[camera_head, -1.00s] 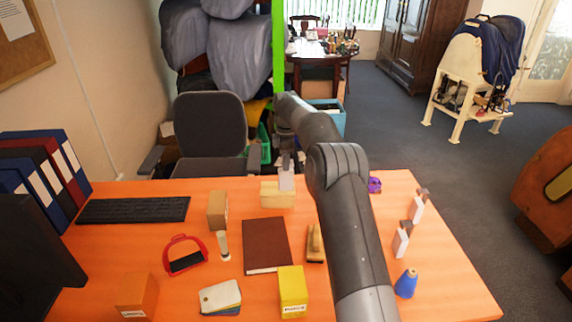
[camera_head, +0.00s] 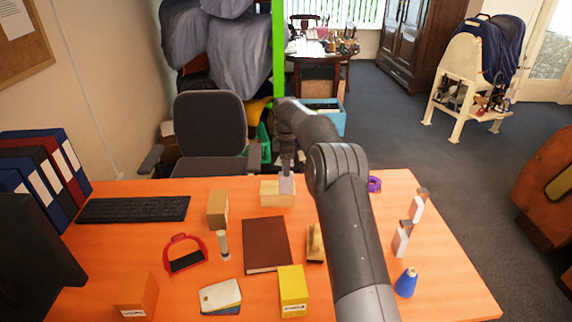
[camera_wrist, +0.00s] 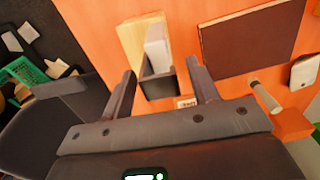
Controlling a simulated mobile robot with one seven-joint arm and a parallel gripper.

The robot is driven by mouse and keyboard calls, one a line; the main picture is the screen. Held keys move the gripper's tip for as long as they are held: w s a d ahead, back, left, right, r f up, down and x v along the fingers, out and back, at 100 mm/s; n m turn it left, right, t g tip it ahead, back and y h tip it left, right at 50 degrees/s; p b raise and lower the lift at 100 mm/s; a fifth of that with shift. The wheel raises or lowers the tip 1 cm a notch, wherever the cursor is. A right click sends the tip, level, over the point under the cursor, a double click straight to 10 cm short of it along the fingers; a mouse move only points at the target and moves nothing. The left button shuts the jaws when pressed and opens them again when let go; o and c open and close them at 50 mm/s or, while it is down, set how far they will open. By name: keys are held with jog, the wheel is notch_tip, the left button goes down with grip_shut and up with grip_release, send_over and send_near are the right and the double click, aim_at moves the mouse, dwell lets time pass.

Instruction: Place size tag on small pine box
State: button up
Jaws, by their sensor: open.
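The small pine box (camera_head: 270,194) is a pale wooden block at the far edge of the desk. It also shows in the wrist view (camera_wrist: 133,38). A pale tag (camera_wrist: 156,47) with a dark grey grip block (camera_wrist: 157,85) overlaps the box in the wrist view. In the head view the grey tag (camera_head: 287,185) stands at the right part of the box; the exact contact is hard to tell. My gripper (camera_wrist: 160,82) is open, its fingers on either side of the grip block with gaps showing. In the head view my gripper (camera_head: 287,166) is just above the tag.
Two similar white tags with grey grips (camera_head: 400,241) stand at the right of the desk. A brown book (camera_head: 266,246), a cardboard box (camera_head: 217,209), a wooden-handled brush (camera_head: 315,243) and a yellow box (camera_head: 292,290) lie nearer. My arm crosses the desk's middle right.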

notch_tip(320, 180, up, 12)
jog(key=r, duration=0.1)
jog(key=s+d+r+m+t, duration=0.2)
jog(key=s+r+m, duration=0.3)
jog(key=s+r, duration=0.65)
jog(key=s+d+r+m+t, duration=0.1)
jog(key=s+d+m, duration=0.25)
jog(key=s, duration=1.05)
jog(key=s+d+r+m+t, duration=0.15)
jog(key=s+m, duration=0.35)
jog(key=s, duration=0.9)
jog(key=s+d+f+m+t, duration=0.1)
jog(key=s+f+m, duration=0.3)
jog(key=s+f, duration=0.6)
jog(key=shift+s+d, duration=0.5)
jog(key=shift+s, duration=0.75)
